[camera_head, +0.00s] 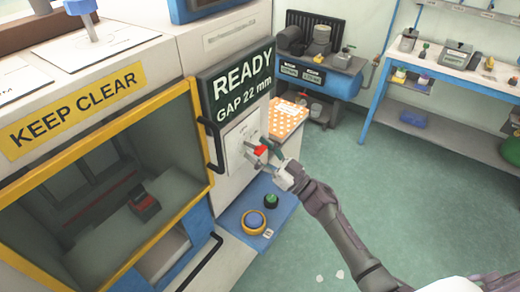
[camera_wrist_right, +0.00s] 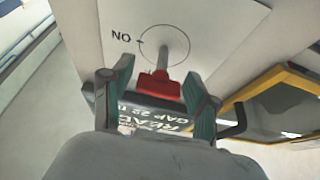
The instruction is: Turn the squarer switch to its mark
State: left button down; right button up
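The squarer switch has a red handle (camera_head: 260,150) on a grey shaft, set on a white plate (camera_head: 238,142) on the machine front below the READY sign. In the right wrist view the red handle (camera_wrist_right: 158,84) stands at the lower end of the shaft, in front of a drawn circle. The mark, ON with a short tick (camera_wrist_right: 127,39), is at the circle's left and appears upside down there. My right gripper (camera_wrist_right: 160,74) is open, its fingers on either side of the handle with visible gaps. It also shows at the switch in the head view (camera_head: 267,152). My left gripper is out of view.
The sign (camera_head: 238,88) reads READY, GAP 22 mm. A black handle (camera_head: 213,140) is left of the switch. Open floor lies to the right.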

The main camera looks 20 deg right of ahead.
jog(key=c, duration=0.8)
jog(key=n+g+y+b, duration=0.1)
jog(key=n, duration=0.2)
jog(key=n+g+y+b, duration=0.1)
jog(key=n+b, duration=0.1)
jog(key=n, duration=0.1)
jog(key=shift+f, duration=0.2)
jog(key=n+g+y+b, duration=0.1)
jog(key=n+g+b, duration=0.1)
jog(key=n, duration=0.3)
jog(key=shift+d+r+g, duration=0.1)
jog(key=shift+g, duration=0.3)
jog(key=n+g+b, duration=0.1)
jog(key=n, duration=0.2)
jog(key=n+g+b, duration=0.1)
jog(key=n, duration=0.2)
jog(key=shift+n+g, duration=0.3)
jog(key=n+g+h, duration=0.1)
jog(key=n, duration=0.3)
jog(key=shift+r+n, duration=0.1)
jog(key=shift+n, duration=0.3)
